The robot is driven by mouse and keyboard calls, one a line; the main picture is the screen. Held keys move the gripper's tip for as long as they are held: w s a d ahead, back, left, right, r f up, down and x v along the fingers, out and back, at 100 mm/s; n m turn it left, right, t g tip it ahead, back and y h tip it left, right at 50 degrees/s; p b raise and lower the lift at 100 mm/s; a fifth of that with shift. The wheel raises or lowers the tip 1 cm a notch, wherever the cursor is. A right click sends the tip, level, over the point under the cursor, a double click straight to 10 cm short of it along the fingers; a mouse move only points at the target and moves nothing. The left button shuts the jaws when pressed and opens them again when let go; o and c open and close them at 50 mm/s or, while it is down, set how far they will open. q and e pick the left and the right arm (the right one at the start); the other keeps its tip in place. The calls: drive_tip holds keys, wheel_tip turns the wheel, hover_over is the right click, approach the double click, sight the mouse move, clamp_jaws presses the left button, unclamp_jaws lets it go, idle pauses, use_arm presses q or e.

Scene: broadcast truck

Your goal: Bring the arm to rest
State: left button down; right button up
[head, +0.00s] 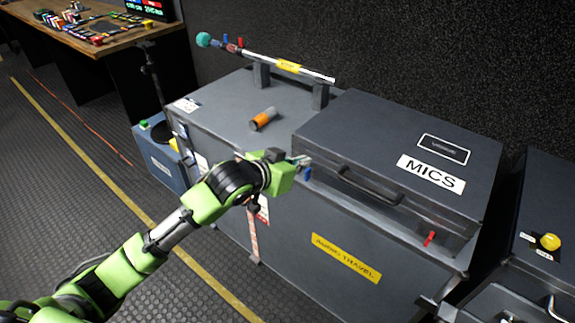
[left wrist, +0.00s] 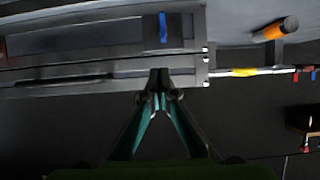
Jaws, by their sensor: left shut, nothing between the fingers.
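My left arm, green and black, reaches in from the lower left in the head view. My left gripper (head: 300,163) is at the front left corner of the grey MICS case (head: 385,133), in front of the case lid's handle side. In the left wrist view the gripper (left wrist: 160,75) has its fingertips together with nothing between them. A small blue tab (head: 307,173) shows beside the fingertips; I cannot tell whether they touch it. It also shows in the left wrist view (left wrist: 162,27). My right gripper is not in view.
An orange and black cylinder (head: 263,119) lies on the grey case top. Behind it a boom pole (head: 288,66) rests on two supports. A red tab (head: 430,238) is at the case front. A blue box (head: 161,162) stands left. Open floor (head: 70,190) lies at left.

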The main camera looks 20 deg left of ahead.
use_arm(q)
drive_tip(key=v, duration=0.8)
drive_tip(key=w+a+f+n+g+y, duration=0.1)
drive_tip(key=a+f, duration=0.3)
drive_tip(key=f, duration=0.6)
drive_tip(key=w+a+f+n+g+y, duration=0.15)
drive_tip(key=a+f, duration=0.25)
drive_tip(key=f, duration=0.7)
drive_tip(key=s+a+f+y, duration=0.1)
drive_tip(key=s+f, duration=0.2)
drive_tip(key=f, duration=0.3)
drive_tip(key=s+a+f+g, duration=0.1)
drive_tip(key=s+f, duration=0.1)
drive_tip(key=f, duration=0.3)
drive_tip(key=s+a+f+y, duration=0.1)
drive_tip(key=s+f, duration=0.2)
drive_tip(key=f, duration=0.3)
drive_tip(key=s+a+f+g+p, duration=0.1)
drive_tip(key=s+f+g, duration=0.3)
drive_tip(key=s+f, duration=1.35)
drive_tip(key=s+d+f+g, duration=0.1)
drive_tip(key=s+d+f, duration=0.1)
drive_tip(key=s, duration=1.1)
drive_tip(key=s+d+f+g, duration=0.2)
drive_tip(key=s+f, duration=0.3)
drive_tip(key=s, duration=0.7)
drive_tip(key=shift+s, duration=0.35)
